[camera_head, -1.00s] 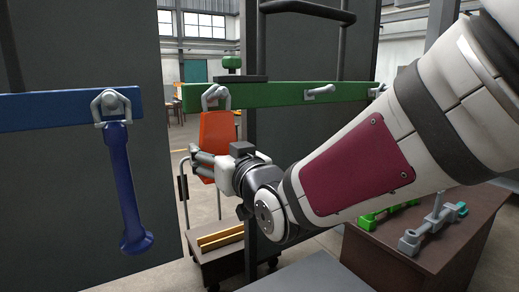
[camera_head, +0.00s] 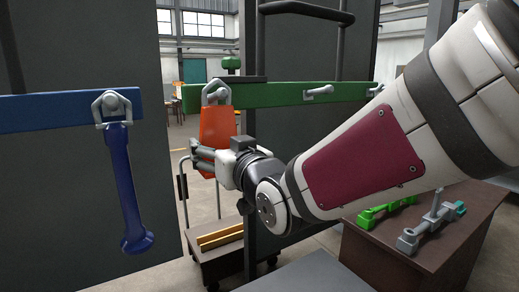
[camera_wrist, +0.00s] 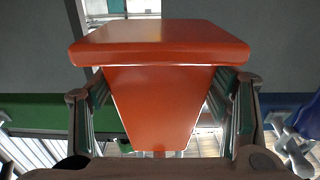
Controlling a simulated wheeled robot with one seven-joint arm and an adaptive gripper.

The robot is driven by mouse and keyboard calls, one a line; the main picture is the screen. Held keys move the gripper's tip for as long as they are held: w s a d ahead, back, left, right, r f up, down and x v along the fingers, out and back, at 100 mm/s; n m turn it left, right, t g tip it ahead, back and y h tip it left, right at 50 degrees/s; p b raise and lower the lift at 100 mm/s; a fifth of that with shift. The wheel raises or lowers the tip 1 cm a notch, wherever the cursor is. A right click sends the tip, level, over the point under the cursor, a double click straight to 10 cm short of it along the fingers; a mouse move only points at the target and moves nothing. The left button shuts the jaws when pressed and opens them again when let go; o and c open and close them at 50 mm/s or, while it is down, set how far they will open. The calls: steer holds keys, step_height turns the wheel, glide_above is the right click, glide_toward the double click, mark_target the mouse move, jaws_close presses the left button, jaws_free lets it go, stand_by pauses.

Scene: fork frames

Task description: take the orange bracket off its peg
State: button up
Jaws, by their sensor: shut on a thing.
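The orange bracket (camera_head: 217,128) hangs at the left end of the green rail (camera_head: 265,95), with a grey loop (camera_head: 216,92) at its top around the peg area. I cannot tell whether the loop is clear of the peg. My gripper (camera_head: 203,160) reaches in from the right and is shut on the bracket's lower part. In the wrist view the bracket (camera_wrist: 158,100) fills the middle, its wide end nearest the top, with a finger on each side. The peg itself is mostly hidden by the loop.
A blue rail (camera_head: 50,110) at left carries a hanging blue bracket (camera_head: 125,190). Further grey pegs (camera_head: 319,92) stick out of the green rail to the right. A dark post stands close behind my gripper. A brown table (camera_head: 440,235) holds green and grey parts.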

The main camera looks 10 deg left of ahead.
steer(key=p+v, duration=0.1)
steer(key=v, duration=0.8)
steer(key=shift+p, duration=0.3)
stand_by(1.0)
steer(key=w+d+f+m+t+h, duration=0.25)
steer(key=w+d+f+h, duration=0.25)
steer(key=w+d+f, duration=0.7)
steer(key=w+d+f+m+h, duration=0.2)
steer(key=d+f, duration=0.5)
steer(key=f, duration=0.2)
steer(key=w+d+f+m+h, duration=0.1)
steer(key=d+f+m+h, duration=0.1)
steer(key=d+f, duration=0.6)
step_height(320, 180, down, 3)
steer(key=shift+w+d+r+m+t+h, duration=0.25)
steer(key=shift+w+m+t+h, duration=0.15)
steer(key=shift+h, duration=0.4)
steer(key=shift+s+a, duration=0.1)
steer(key=shift+s, duration=0.05)
